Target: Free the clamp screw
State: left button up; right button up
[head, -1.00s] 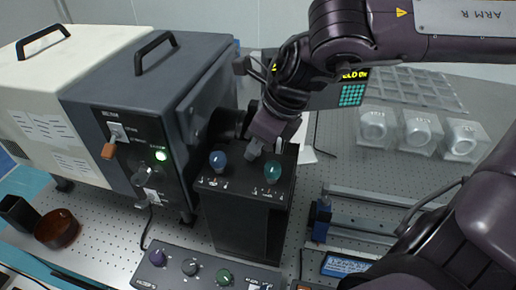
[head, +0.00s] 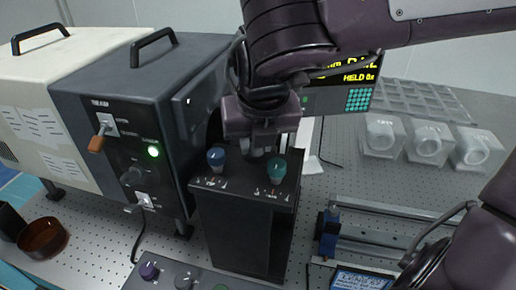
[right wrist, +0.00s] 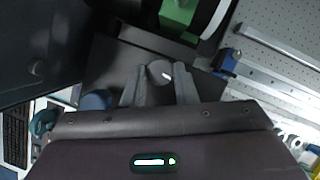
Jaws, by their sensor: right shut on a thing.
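A black box stand (head: 235,225) has a blue knob (head: 216,158) and a teal knob (head: 277,170) on its top. My right gripper (head: 257,150) reaches down onto the top, behind and between these two knobs. In the right wrist view its two fingers (right wrist: 160,85) are shut on a round grey knob (right wrist: 160,70) with a white mark, likely the clamp screw. The gripper mostly hides this knob in the head view. The blue knob also shows left of the fingers in the right wrist view (right wrist: 96,100). My left gripper is not in view.
A dark instrument case (head: 150,120) with a lit green lamp stands close on the left. A display (head: 345,85) stands behind my right gripper. A rail with a blue carriage (head: 328,235) lies on the right. Several clear blocks (head: 428,140) sit farther back. A control panel (head: 185,278) lies in front.

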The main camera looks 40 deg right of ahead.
jog(key=shift+w+a+m+h, duration=0.15)
jog(key=shift+m+h, duration=0.15)
jog(key=shift+m, duration=0.6)
jog(key=shift+m+g, duration=0.3)
jog(key=shift+m, duration=0.2)
jog(key=shift+r+m+g+h+p, duration=0.15)
jog(key=shift+m+g+h+p, duration=0.2)
jog(key=shift+m, duration=0.55)
jog(key=m+p, duration=0.2)
jog(key=p, duration=0.2)
jog(key=m+g+h+p, duration=0.1)
jog(key=m+p, duration=0.1)
jog(key=p, duration=0.3)
jog(key=shift+w+a+r+m+g, duration=0.1)
jog(key=shift+w+r+m+g, duration=0.1)
jog(key=shift+m+g, duration=0.1)
jog(key=shift+f+m+p, duration=0.25)
jog(key=shift+m+p, duration=0.15)
jog(key=shift+p, duration=0.65)
jog(key=o, duration=1)
jog(key=shift+f, duration=0.1)
